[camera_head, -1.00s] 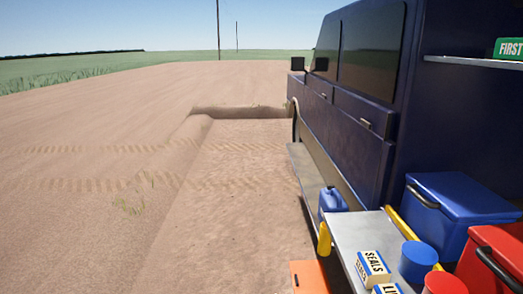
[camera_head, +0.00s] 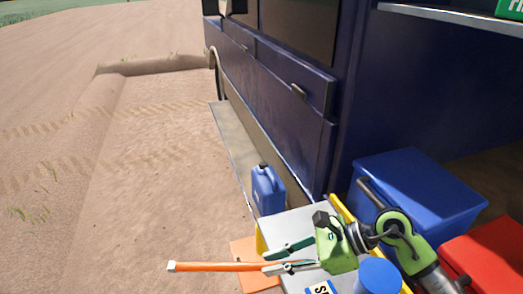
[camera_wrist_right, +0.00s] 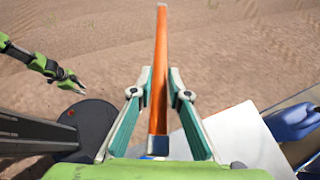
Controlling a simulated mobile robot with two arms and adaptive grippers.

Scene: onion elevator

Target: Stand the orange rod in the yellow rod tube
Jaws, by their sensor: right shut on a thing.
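My right gripper (camera_head: 268,262) is shut on the orange rod (camera_head: 215,267). The rod lies nearly level, its pale-tipped end reaching left over the ground.
A blue jug (camera_head: 267,190) stands just behind the yellow piece. An orange panel (camera_head: 243,250) is below. Open dirt lies left.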

